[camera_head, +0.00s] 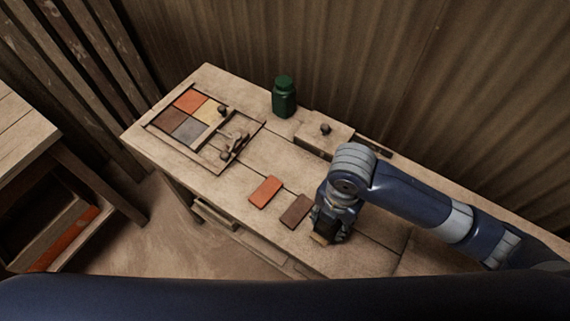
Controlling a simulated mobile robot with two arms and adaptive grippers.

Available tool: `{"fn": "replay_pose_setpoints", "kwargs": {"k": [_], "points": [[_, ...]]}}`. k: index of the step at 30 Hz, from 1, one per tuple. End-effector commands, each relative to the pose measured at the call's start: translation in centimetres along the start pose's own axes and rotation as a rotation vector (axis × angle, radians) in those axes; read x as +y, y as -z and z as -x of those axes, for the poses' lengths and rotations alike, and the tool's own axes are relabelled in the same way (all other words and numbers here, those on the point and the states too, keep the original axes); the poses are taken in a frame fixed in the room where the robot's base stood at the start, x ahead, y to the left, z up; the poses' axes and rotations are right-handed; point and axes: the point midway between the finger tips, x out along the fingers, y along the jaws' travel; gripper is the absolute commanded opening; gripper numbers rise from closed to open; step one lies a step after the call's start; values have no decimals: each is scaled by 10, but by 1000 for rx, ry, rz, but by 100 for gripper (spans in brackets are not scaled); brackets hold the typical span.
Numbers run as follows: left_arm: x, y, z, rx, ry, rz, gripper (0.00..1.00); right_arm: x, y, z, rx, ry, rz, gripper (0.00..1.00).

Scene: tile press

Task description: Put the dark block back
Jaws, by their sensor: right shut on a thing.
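My right gripper (328,230) points down over the front part of the table, right of the brown tile. It is shut on a dark block (324,221), which shows as a near-black shape between the fingers and is mostly hidden by them. A tan piece (319,239) shows just below the dark block, close against it; I cannot tell if they touch. An orange tile (265,191) and a brown tile (295,211) lie flat to the left of the gripper. My left gripper is not in view.
A shallow tray (216,164) at the left holds orange, tan, brown and grey tiles, with knobbed parts at its right side. A green jar (284,96) and a wooden box with a dark knob (325,129) stand at the back. The table middle (285,161) is clear.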

Motion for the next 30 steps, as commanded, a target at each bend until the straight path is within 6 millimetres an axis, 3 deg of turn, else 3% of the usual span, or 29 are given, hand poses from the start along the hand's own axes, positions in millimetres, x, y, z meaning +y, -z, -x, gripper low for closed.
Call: {"fn": "replay_pose_setpoints", "kwargs": {"k": [5, 13, 21, 30], "points": [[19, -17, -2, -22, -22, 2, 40, 1, -1, -1, -3, -1, 55, 17], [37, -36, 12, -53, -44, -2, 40, 41, -49, -4, -2, -1, 53, 17], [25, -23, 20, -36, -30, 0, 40, 78, -93, -10, 0, -1, 54, 17], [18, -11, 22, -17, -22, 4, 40, 94, -114, -14, -1, -2, 55, 17]]}}
